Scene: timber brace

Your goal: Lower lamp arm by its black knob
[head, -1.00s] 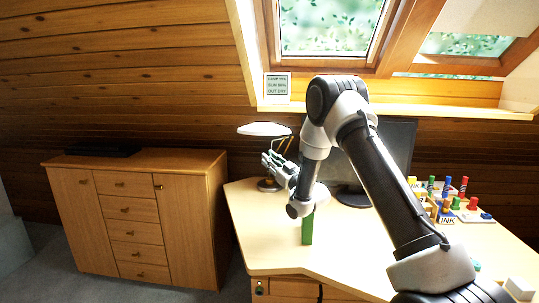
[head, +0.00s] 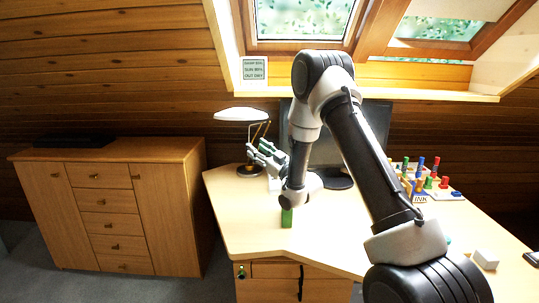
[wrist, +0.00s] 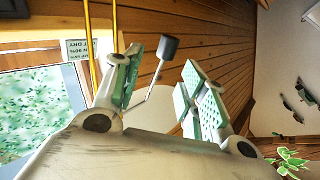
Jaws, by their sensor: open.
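The desk lamp has a white shade (head: 241,114), thin brass arms (head: 262,133) and a dark round base (head: 249,170); it stands at the desk's back left. In the wrist view the black knob (wrist: 168,47) sits on a thin bent rod beside the brass arms (wrist: 90,45). My gripper (wrist: 162,72) is open, with green-padded fingers left and right of the knob's line. The knob looks just past the fingertips, nearer the left finger; nothing is held. In the head view my gripper (head: 259,154) is beside the lamp's arms, and the knob cannot be made out.
A dark monitor (head: 375,125) stands behind my arm. A green block (head: 286,217) is on the desk (head: 245,228) below my wrist. Coloured stamps and an ink box (head: 419,198) lie at right. A wooden cabinet (head: 120,214) stands left. The sloped window (head: 305,20) is above.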

